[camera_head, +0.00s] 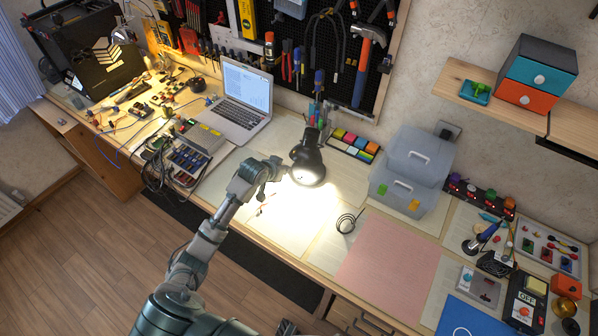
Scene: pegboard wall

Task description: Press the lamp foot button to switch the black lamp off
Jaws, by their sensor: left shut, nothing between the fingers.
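The black lamp (307,166) stands at the back middle of the workbench. Its shade is tilted down and a bright patch of light lies on the bench below it, so it is lit. My left arm reaches up from the bottom of the picture. My left gripper (275,168) is shut and empty, just left of the lamp shade; whether it touches the lamp I cannot tell. The lamp's foot and its button are not clearly visible; the arm and shade cover that area. My right gripper is not in view.
A laptop (244,98) stands behind and left of the gripper. Sticky notes (354,143) and a clear storage box (411,172) stand right of the lamp. Tools hang on the pegboard behind.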

